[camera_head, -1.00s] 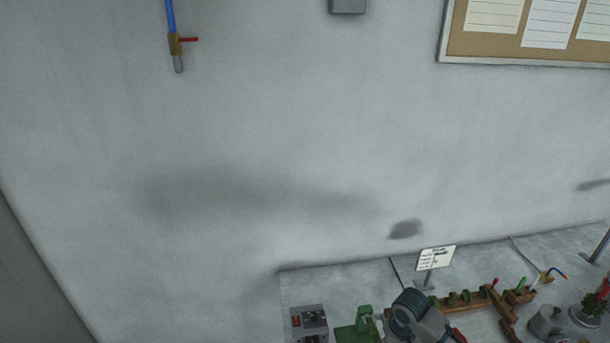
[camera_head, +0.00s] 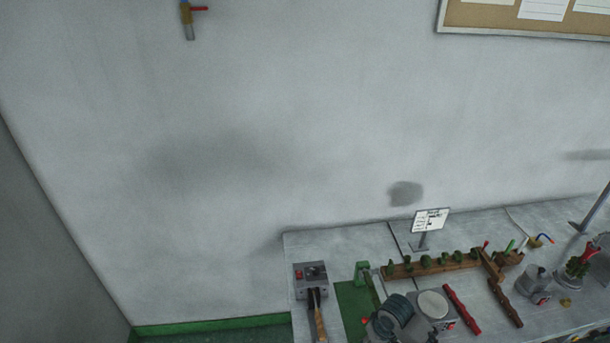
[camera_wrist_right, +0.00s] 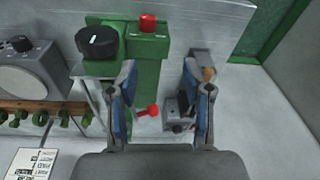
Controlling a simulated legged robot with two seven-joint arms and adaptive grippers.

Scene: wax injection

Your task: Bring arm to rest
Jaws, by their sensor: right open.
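My right gripper (camera_wrist_right: 159,68) shows in the right wrist view with its two blue-padded fingers spread apart and nothing held between them. Beyond the fingers are a green machine (camera_wrist_right: 148,48) with a red button and black dial, and a grey control box (camera_wrist_right: 178,108). The right fingertips cannot be made out there. My left gripper is not in view.
The grey workbench (camera_head: 340,240) holds a control box (camera_head: 311,276), a grey device with a pale round top (camera_head: 433,305), a wooden rack (camera_head: 435,267) with green pieces, a red bar (camera_head: 463,308) and a small sign (camera_head: 430,219). The bench's back-left area is clear.

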